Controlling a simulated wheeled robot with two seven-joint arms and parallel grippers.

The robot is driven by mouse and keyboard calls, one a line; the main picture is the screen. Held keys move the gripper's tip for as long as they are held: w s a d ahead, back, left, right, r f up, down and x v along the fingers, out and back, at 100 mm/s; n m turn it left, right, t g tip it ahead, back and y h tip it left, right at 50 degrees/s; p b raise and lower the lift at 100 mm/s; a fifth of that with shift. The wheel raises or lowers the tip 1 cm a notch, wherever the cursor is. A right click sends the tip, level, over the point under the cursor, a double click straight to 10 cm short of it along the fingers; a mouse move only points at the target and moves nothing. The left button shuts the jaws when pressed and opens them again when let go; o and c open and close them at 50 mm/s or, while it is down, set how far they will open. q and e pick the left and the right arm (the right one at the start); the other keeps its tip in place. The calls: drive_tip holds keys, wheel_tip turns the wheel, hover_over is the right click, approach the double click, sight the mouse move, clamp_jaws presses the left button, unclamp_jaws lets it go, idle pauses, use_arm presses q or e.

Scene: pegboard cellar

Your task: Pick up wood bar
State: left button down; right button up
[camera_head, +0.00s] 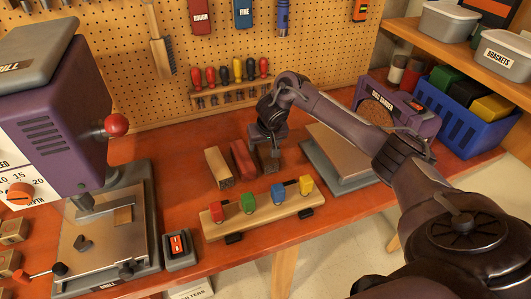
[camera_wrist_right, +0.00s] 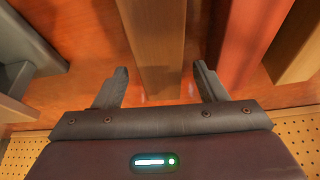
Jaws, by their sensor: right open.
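Three bars lie side by side on the orange-red bench: a light wood bar (camera_head: 218,168), a red bar (camera_head: 243,159) and a darker brown wood bar (camera_head: 268,158). My right gripper (camera_head: 268,145) points down at the brown bar and partly hides it. In the right wrist view, the open fingers (camera_wrist_right: 158,82) stand one on each side of the brown bar (camera_wrist_right: 155,40), with a gap on both sides. The red bar (camera_wrist_right: 245,45) is just right of the right finger there, and the light bar (camera_wrist_right: 300,45) is at the right edge. My left gripper is out of view.
A clamp board (camera_head: 262,213) with coloured blocks lies in front of the bars. A grey plate (camera_head: 335,155) and the disc sander (camera_head: 405,110) stand to the right. A drill press (camera_head: 60,120) fills the left. The pegboard (camera_head: 180,80) with a screwdriver rack is behind.

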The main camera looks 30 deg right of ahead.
drive_tip(key=x, duration=0.2)
drive_tip(key=shift+w+f, duration=0.25)
drive_tip(key=shift+s, duration=0.1)
drive_tip(key=shift+f, duration=0.1)
drive_tip(key=c, duration=1.2)
